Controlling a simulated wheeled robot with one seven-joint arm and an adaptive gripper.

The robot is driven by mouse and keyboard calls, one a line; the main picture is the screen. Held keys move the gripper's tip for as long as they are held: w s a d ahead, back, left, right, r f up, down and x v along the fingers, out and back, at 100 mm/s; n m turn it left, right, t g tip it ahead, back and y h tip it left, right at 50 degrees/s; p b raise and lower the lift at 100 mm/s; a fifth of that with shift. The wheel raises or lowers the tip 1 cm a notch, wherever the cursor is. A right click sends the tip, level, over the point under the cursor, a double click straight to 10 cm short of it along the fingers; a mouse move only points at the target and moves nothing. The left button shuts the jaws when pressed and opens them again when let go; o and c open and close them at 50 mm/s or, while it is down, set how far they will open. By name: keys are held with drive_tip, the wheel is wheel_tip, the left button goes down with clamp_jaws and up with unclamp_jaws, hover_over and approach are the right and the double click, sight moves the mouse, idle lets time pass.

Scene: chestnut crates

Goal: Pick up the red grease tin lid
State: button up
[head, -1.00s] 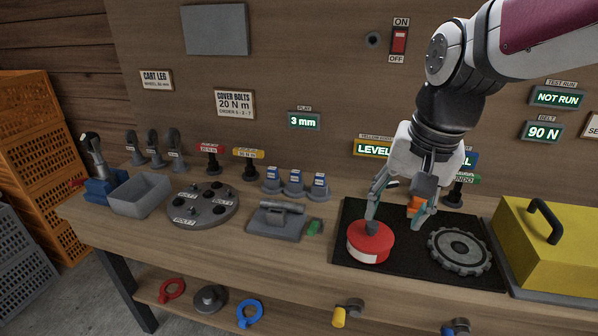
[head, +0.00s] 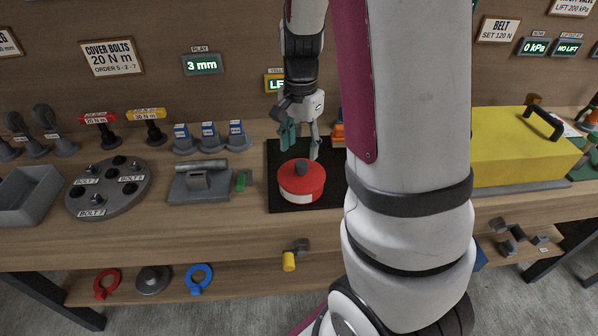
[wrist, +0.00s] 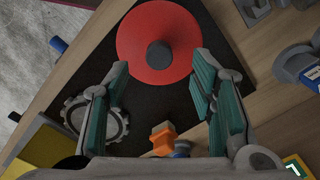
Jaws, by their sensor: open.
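The red grease tin lid (head: 302,177), with a dark knob on top, sits on its tin with a white band, on a black mat (head: 285,206) on the bench. In the wrist view the lid (wrist: 158,22) fills the top centre, its dark knob (wrist: 160,55) toward the near edge. My gripper (head: 301,146) is open and empty, just behind the lid in the head view. In the wrist view my gripper's teal fingers (wrist: 160,80) are spread either side below the knob, with nothing between the pads. My arm hides the right of the mat in the head view.
A toothed grey gear (wrist: 95,122) and an orange block (wrist: 162,138) lie near the lid. A yellow cover (head: 515,148) stands to the right.

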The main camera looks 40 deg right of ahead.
sight(302, 164)
drive_tip(key=shift+d+f, duration=0.15)
drive_tip(key=shift+f, duration=3.25)
drive_tip(key=shift+c, duration=0.3)
clamp_jaws()
